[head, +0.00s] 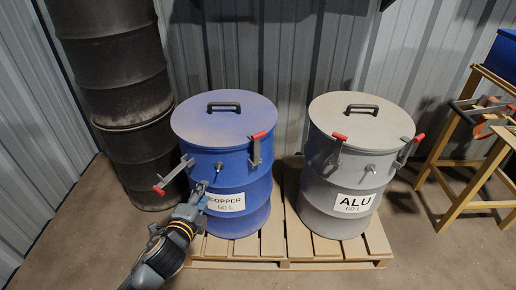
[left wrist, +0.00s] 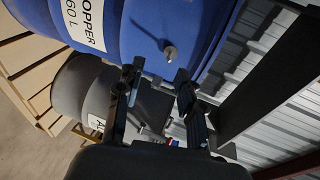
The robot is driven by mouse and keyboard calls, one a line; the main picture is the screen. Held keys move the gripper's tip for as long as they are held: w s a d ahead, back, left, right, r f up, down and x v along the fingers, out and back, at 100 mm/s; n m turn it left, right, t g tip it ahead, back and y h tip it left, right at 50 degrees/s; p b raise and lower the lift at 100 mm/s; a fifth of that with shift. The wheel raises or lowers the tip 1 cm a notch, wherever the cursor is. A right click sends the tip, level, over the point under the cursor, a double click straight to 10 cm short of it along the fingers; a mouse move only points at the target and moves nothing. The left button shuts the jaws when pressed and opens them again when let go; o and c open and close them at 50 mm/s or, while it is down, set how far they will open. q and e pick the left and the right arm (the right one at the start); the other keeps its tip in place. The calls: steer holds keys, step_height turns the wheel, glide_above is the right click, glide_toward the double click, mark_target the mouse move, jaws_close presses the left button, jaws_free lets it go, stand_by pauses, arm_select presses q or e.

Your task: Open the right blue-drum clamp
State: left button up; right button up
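The blue drum (head: 232,180), labelled COPPER, stands on a pallet with its lid (head: 222,122) on. Its right clamp (head: 256,152) stands upright against the front right rim, its red tip at the lid's edge. Its left clamp (head: 172,174) sticks outward and down to the left, red tip at the outer end. My left gripper (head: 201,190) is in front of the drum, left of the COPPER label and below the left clamp. In the left wrist view its fingers (left wrist: 157,78) are apart with nothing between them, near the blue drum wall (left wrist: 145,25). My right gripper is not in view.
A grey ALU drum (head: 345,165) with two red-tipped clamps stands right of the blue drum on the wooden pallet (head: 285,245). Dark stacked drums (head: 125,90) stand at the left. A wooden stand (head: 470,165) is at the right. The front floor is clear.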

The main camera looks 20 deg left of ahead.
mark_target(258, 134)
arm_select(q)
steer(key=w+d+r+m+t+h, duration=0.1)
steer(key=w+r+m+h, duration=0.3)
steer(key=m, duration=0.7)
steer(key=w+d+r+m+t+h, duration=0.1)
steer(key=w+r+m+h, duration=0.2)
steer(key=r+m+h, duration=0.6)
steer(key=w+d+f+m+g, duration=0.1)
steer(key=w+d+m, duration=0.1)
steer(key=w+m, duration=0.1)
steer(key=w+d+f+m+g, duration=0.1)
steer(key=w+d+m, duration=0.2)
steer(key=w+d+f+m, duration=0.1)
steer(key=w+d+m, duration=0.2)
steer(key=shift+w+g, duration=0.4)
steer(key=shift+w+d, duration=0.35)
steer(key=shift+w, duration=0.05)
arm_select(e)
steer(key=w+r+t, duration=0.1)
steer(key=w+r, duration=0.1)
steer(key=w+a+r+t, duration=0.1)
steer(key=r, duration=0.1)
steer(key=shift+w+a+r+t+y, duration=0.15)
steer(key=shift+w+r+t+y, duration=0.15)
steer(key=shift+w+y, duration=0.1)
arm_select(q)
jaws_close()
